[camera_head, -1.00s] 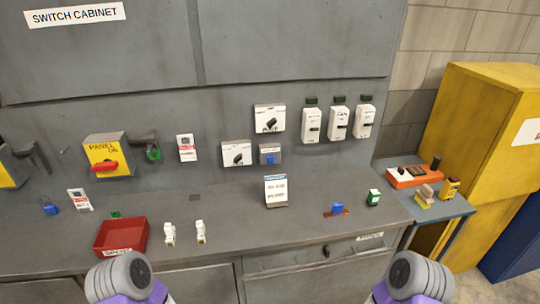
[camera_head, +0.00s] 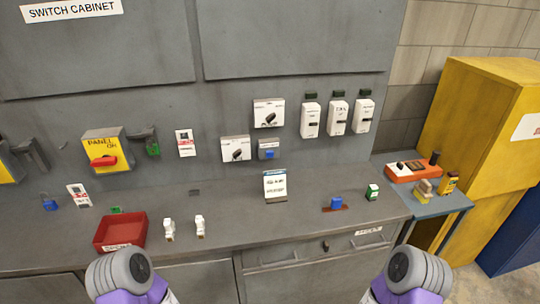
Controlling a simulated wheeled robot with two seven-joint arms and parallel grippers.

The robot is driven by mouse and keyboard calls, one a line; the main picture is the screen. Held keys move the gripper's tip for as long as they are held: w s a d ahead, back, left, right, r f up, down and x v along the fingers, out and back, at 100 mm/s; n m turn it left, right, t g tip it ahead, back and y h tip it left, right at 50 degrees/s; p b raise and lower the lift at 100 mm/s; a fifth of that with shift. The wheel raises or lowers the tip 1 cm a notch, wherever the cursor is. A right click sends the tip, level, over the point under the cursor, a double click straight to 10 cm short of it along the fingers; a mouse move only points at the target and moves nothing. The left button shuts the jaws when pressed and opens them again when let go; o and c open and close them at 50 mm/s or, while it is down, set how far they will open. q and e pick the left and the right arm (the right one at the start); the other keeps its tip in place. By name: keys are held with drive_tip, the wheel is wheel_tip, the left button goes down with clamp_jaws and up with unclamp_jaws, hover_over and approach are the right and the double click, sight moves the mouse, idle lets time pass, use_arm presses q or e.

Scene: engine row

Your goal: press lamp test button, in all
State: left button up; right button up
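A small grey box with a blue face (camera_head: 268,149) is mounted on the cabinet's upright panel, below and between the white switch boxes; its lettering is too small to read, so I cannot tell whether it is the lamp test button. A blue piece (camera_head: 336,203) sits on a reddish-brown base on the ledge to the right. Another small blue item (camera_head: 50,204) is at the far left. No button is clearly labelled lamp test. Only grey and purple parts of my two arms show at the bottom edge, apart from the panel. Neither gripper's fingers are visible.
White boxes with black rotary knobs (camera_head: 268,113) (camera_head: 236,149) and several white units (camera_head: 337,117) line the panel. A yellow panel switch (camera_head: 105,150) is left. A red tray (camera_head: 120,232), white pieces (camera_head: 169,229) and a card stand (camera_head: 275,185) occupy the ledge. A side table (camera_head: 420,205) is right.

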clamp_jaws()
idle(1.0)
use_arm(q)
clamp_jaws()
